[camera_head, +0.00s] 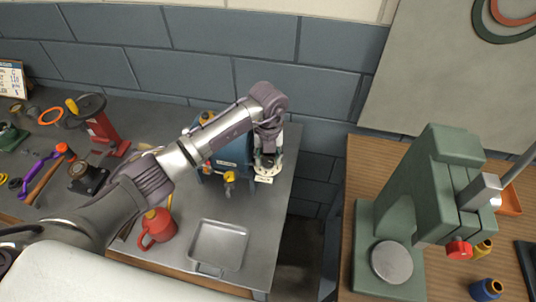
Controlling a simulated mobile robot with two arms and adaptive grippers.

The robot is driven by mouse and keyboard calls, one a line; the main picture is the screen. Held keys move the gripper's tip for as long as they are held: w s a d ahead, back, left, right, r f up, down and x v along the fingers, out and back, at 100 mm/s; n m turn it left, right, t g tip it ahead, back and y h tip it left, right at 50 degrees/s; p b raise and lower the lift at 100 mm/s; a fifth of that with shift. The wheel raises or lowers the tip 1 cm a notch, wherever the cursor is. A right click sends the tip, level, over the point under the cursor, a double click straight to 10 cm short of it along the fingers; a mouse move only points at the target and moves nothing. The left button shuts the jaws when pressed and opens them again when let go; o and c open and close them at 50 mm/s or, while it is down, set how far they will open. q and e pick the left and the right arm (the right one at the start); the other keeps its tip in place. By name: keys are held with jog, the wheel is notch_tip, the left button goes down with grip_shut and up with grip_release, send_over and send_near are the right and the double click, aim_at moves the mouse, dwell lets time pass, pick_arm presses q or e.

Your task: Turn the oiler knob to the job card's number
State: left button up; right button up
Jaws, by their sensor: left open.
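My left gripper (267,166) hangs fingers down at the right end of a blue casing (234,151) on the grey bench. It is open. Whether it touches anything there is too small to tell. A yellow fitting (229,177), perhaps the oiler, stands at the casing's front. A small pale card (263,180) with dark marks lies just below the gripper; its marks are not readable. My left forearm hides part of the casing. I cannot make out which part is the oiler knob, or its setting. My right gripper is not in view.
A red oil can (160,226) and an empty metal tray (218,244) stand in front. A red stand (104,128) and hand tools lie at left. A calendar-like board (12,79) is at far left. A green press (433,190) stands on a wooden table across a gap.

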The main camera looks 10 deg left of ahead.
pick_arm(q)
jog(key=shift+f, duration=0.2)
jog(key=shift+c, duration=0.3)
grip_shut()
jog(key=shift+w+f+m+b, duration=0.1)
jog(key=shift+f+m+b, duration=0.05)
jog(key=shift+m+b, duration=0.8)
jog(key=m+b, duration=0.7)
jog(key=b, duration=0.2)
jog(key=shift+m+b, duration=0.25)
jog(key=shift+b, duration=0.05)
jog(key=shift+r+m+b, duration=0.2)
jog(key=shift+m+b, duration=1.4)
jog(key=shift+b, duration=0.05)
